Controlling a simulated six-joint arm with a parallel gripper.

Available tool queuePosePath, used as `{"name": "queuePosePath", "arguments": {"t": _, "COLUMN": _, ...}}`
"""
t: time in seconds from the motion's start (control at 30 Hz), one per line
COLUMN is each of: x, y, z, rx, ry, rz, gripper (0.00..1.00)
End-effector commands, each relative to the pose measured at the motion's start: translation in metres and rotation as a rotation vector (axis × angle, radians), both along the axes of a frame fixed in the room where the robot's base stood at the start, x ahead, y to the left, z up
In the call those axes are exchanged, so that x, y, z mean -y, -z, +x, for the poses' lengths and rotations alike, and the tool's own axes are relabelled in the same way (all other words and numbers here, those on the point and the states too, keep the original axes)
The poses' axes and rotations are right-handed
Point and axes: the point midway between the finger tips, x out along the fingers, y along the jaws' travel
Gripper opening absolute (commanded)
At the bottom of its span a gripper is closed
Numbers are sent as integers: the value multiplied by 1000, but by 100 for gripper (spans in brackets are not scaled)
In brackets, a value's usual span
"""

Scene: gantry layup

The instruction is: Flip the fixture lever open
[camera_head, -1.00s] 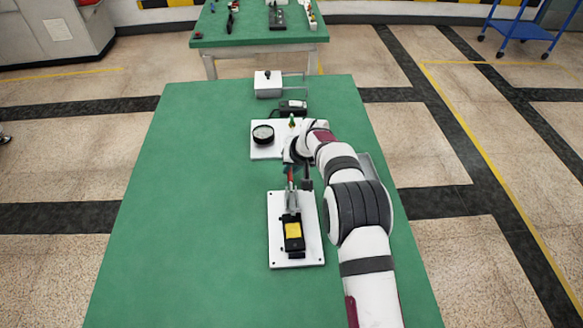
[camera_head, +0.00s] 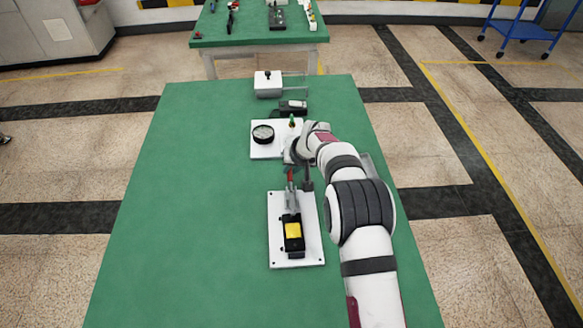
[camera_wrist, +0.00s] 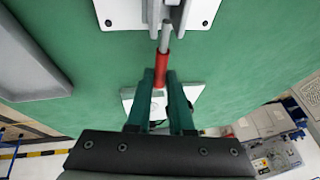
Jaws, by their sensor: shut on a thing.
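The fixture is a white base plate (camera_head: 312,254) with a metal lever and a red grip (camera_head: 290,177), and a black holder (camera_head: 292,246) with a yellow piece (camera_head: 292,230) in it. The lever reaches away from the holder, toward the far side of the table. In the wrist view the red grip (camera_wrist: 162,64) lies between the fingertips of my gripper (camera_wrist: 162,78), and the grey lever shaft (camera_wrist: 165,38) runs up to the plate (camera_wrist: 120,13). My gripper is shut on the red grip. In the head view my wrist partly hides the fingers.
Beyond the fixture stands a white plate with a round black gauge (camera_head: 263,134) and a green-tipped part (camera_head: 292,122), close to my wrist. A white box (camera_head: 267,85) is farther back. A grey tray (camera_wrist: 30,60) shows in the wrist view. The green table (camera_head: 190,210) is clear on the left.

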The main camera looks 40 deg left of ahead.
Motion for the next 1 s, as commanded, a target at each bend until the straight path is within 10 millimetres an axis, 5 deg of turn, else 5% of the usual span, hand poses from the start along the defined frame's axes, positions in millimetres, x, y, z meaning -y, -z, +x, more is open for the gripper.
{"name": "queuePosePath", "arguments": {"t": 0.47, "x": 1, "y": -7, "z": -3, "rx": 79, "ry": 2, "rz": 75, "gripper": 0}}
{"name": "queuePosePath", "arguments": {"t": 0.5, "x": 1, "y": -7, "z": -3, "rx": 79, "ry": 2, "rz": 75, "gripper": 21}}
{"name": "queuePosePath", "arguments": {"t": 0.67, "x": 2, "y": -7, "z": -3, "rx": 79, "ry": 1, "rz": 75, "gripper": 50}}
{"name": "queuePosePath", "arguments": {"t": 1.0, "x": 4, "y": -12, "z": -3, "rx": 80, "ry": 2, "rz": 75, "gripper": 50}}
